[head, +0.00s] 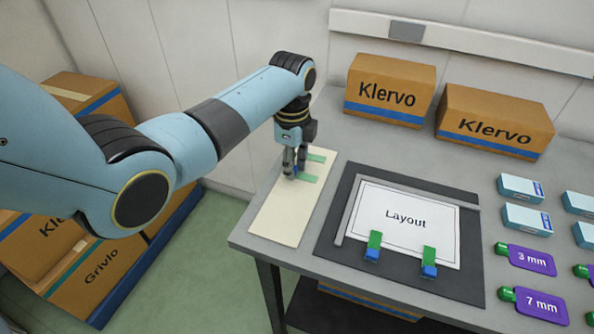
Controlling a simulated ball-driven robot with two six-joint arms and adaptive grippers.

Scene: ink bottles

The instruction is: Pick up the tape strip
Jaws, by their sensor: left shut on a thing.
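My left gripper (291,172) is over the cream board (275,222), shut on a green tape strip (307,178) near its blue end. The fingers hide part of that end, and I cannot tell whether the strip is clear of the board. Another green tape strip (316,157) lies just behind it on the board. Two more strips, green with blue ends, lie across the near edge of the Layout sheet (405,215): a left one (374,244) and a right one (429,260). My right gripper is not in view.
The sheet lies on a dark mat (330,245) with a grey L-shaped edge (355,206). Two Klervo boxes, a left one (390,75) and a right one (490,105), stand at the back. Small light-blue boxes (527,219) and purple tags (540,304) are at the right.

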